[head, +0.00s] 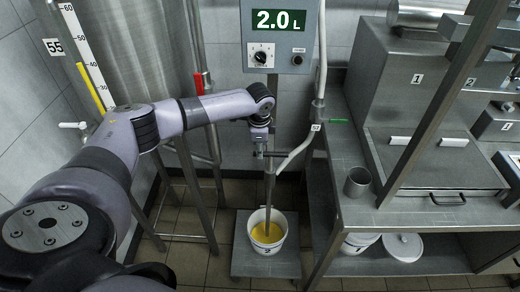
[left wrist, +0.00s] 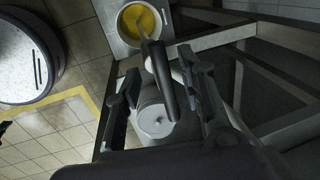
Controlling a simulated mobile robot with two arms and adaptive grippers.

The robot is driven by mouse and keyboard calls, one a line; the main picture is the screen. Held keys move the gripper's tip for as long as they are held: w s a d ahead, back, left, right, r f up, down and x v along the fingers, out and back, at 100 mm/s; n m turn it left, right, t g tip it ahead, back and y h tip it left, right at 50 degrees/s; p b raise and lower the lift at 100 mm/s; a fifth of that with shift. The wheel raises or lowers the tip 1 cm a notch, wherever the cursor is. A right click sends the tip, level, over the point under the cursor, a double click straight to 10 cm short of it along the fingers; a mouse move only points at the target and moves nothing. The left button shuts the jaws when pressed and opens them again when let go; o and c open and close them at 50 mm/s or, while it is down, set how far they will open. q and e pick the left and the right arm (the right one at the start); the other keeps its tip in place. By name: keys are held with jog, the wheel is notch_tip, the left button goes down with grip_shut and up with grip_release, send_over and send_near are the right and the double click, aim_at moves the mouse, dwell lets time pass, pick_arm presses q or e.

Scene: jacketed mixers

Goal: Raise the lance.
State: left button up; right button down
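The lance (head: 269,188) is a thin grey upright tube whose lower end stands in a white bucket (head: 254,238) of yellow liquid. In the left wrist view a dark elongated handle (left wrist: 162,82), apparently part of the lance, points toward the bucket (left wrist: 121,24). My left gripper (head: 262,150) is at the lance's upper part, above the bucket. In the left wrist view its two fingers (left wrist: 158,88) are apart, one on each side of the handle, with gaps visible. Contact cannot be told. My right gripper is in neither view.
The bucket stands on a low grey platform (head: 265,270). A white hose (head: 296,152) runs to a pipe at the right. A display box (head: 280,38) reads 2.0 L. A steel bench (head: 400,212) with a cup (head: 357,182) stands right; a tank (head: 145,50) stands left.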

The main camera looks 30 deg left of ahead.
pick_arm(q)
jog(key=shift+w+a+f, duration=0.1)
jog(key=shift+f, duration=0.55)
jog(key=shift+w+a+f, duration=0.1)
jog(key=shift+f, duration=0.55)
jog(key=shift+c, duration=0.2)
grip_shut()
